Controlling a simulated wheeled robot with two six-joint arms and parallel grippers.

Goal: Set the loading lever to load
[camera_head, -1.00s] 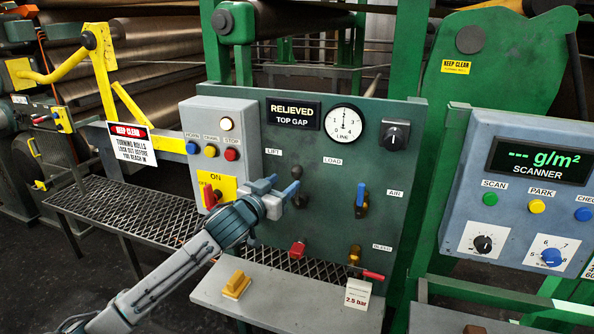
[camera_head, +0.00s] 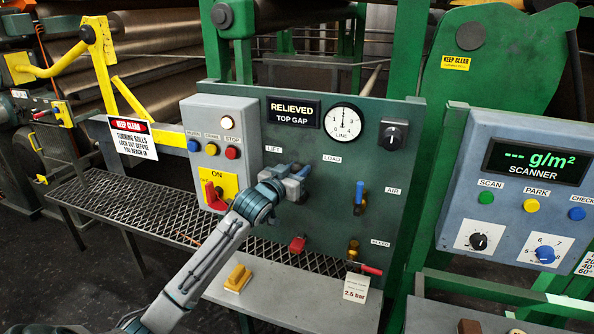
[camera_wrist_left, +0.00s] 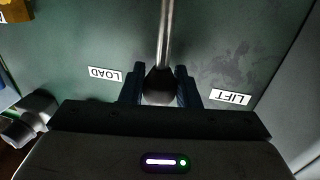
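The loading lever shows in the left wrist view as a metal rod (camera_wrist_left: 166,35) with a dark knob (camera_wrist_left: 160,87), between the LOAD label (camera_wrist_left: 105,74) and the LIFT label (camera_wrist_left: 231,97). My left gripper (camera_wrist_left: 160,90) has a finger against each side of the knob and looks shut on it. In the head view my left gripper (camera_head: 297,172) is at the green panel (camera_head: 335,215), below and between the LIFT label (camera_head: 273,149) and the LOAD label (camera_head: 331,159), and hides the lever. The display (camera_head: 293,112) reads RELIEVED, TOP GAP. My right gripper is not in view.
A red switch (camera_head: 214,196) and the grey button box (camera_head: 217,115) are left of my gripper. The blue AIR handle (camera_head: 360,193) is to its right, and a red knob (camera_head: 297,243) is below. A grey shelf (camera_head: 300,297) juts out under the panel.

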